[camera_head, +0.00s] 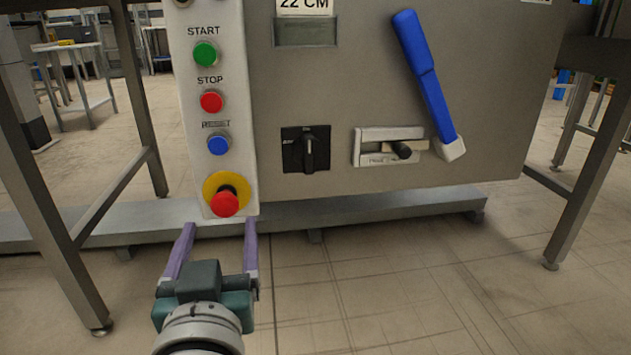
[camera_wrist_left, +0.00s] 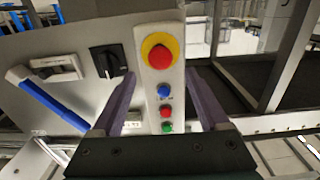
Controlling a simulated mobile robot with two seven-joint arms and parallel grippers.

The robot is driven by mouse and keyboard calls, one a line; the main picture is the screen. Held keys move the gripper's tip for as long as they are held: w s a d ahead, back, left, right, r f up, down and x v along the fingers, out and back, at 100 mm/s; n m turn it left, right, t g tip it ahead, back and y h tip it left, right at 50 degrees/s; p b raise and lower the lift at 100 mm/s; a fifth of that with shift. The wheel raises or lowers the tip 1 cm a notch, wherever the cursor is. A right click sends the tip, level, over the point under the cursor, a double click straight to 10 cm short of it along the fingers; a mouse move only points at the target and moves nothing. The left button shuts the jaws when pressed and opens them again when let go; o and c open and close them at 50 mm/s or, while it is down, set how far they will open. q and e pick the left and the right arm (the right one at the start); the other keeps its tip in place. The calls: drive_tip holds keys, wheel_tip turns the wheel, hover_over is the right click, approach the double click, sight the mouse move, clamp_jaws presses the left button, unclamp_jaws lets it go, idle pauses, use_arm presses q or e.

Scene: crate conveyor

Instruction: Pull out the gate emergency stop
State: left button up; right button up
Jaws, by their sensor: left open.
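The emergency stop is a red mushroom button (camera_head: 225,203) on a yellow round plate, at the bottom of the white button panel (camera_head: 183,100). It also shows near the top middle of the left wrist view (camera_wrist_left: 159,57). My left gripper (camera_head: 218,226) is open, with two purple fingers pointing up toward the panel's lower end. In the head view its fingertips appear just below the red button, one to each side. Nothing is between the fingers, and I cannot tell the exact gap to the button. My right gripper is not in view.
Above the emergency stop are a blue button (camera_head: 218,145), a red stop button (camera_head: 211,101) and a green start button (camera_head: 205,54). To the right are a black rotary switch (camera_head: 307,150), a sliding latch (camera_head: 390,147) and a blue-handled lever (camera_head: 424,75). Metal legs flank the grey cabinet.

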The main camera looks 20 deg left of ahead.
use_arm(q)
drive_tip(key=shift+p+v, duration=0.55)
drive_tip(key=shift+v, duration=1.8)
